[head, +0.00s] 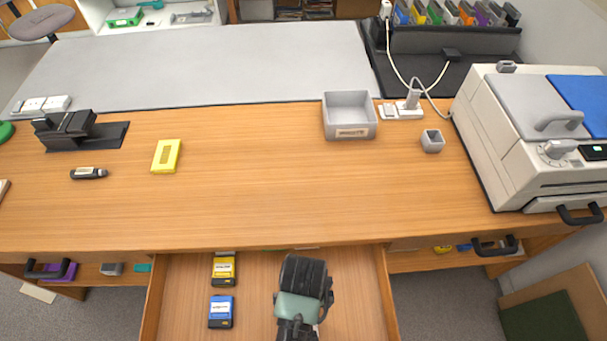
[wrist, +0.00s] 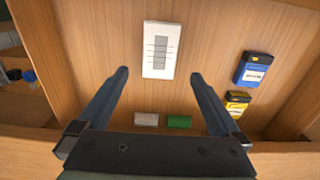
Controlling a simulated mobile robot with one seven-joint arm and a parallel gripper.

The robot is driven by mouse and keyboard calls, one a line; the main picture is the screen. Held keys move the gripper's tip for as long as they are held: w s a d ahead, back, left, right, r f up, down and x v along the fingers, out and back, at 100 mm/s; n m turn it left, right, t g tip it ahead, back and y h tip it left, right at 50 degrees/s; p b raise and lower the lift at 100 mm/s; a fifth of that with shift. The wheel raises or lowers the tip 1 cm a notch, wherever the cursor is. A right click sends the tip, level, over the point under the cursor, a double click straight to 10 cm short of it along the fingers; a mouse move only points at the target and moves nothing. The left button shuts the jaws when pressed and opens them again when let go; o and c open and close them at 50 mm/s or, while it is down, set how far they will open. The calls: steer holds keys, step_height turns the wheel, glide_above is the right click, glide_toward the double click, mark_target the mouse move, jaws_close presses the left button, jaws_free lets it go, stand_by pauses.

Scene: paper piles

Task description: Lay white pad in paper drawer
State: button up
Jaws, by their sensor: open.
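The white pad (wrist: 162,50), with a grey strip and dark lines on it, lies flat on the floor of the open drawer (head: 180,290). It shows clearly in the wrist view; in the head view my arm hides most or all of it. My gripper (wrist: 160,74) is open and empty above the drawer floor. Its fingertips are apart, one to each side of the pad's near end in the wrist view, with gaps between them and the pad. My gripper also shows from above in the head view (head: 304,285), where its fingertips are hidden.
In the drawer are a yellow block (head: 224,270), a blue block (head: 221,311), a small white block (wrist: 146,119) and a green block (wrist: 179,121). On the desk are a yellow pad (head: 166,156), a grey tray (head: 350,132) and a large machine (head: 490,150). The desk's front middle is clear.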

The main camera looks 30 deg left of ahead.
steer(key=w+a+r+m+t+y, duration=0.15)
steer(key=w+r+t, duration=0.65)
steer(key=w+r, duration=1)
steer(key=w+d+r+m+t, duration=0.1)
steer(key=w+r+t, duration=0.2)
steer(key=r, duration=0.5)
steer(key=w+d+r+m+t, duration=0.1)
steer(key=w+d+r+t, duration=0.15)
steer(key=r, duration=0.65)
steer(key=s+d+r+m+t, duration=0.15)
steer(key=r+t, duration=0.25)
steer(key=r, duration=0.8)
steer(key=s+d+r+t, duration=0.1)
steer(key=d+r+t, duration=0.25)
steer(key=r, duration=0.85)
steer(key=s+d+r+m+t, duration=0.1)
steer(key=s+r+t, duration=0.2)
steer(key=s+r, duration=0.2)
steer(key=s+d+r+t+h, duration=0.1)
steer(key=s+r+t, duration=0.2)
steer(key=r, duration=0.6)
steer(key=shift+s+d+r+m, duration=0.25)
steer(key=shift+s+r+m, duration=0.15)
steer(key=shift+s, duration=0.65)
steer(key=shift+h, duration=0.25)
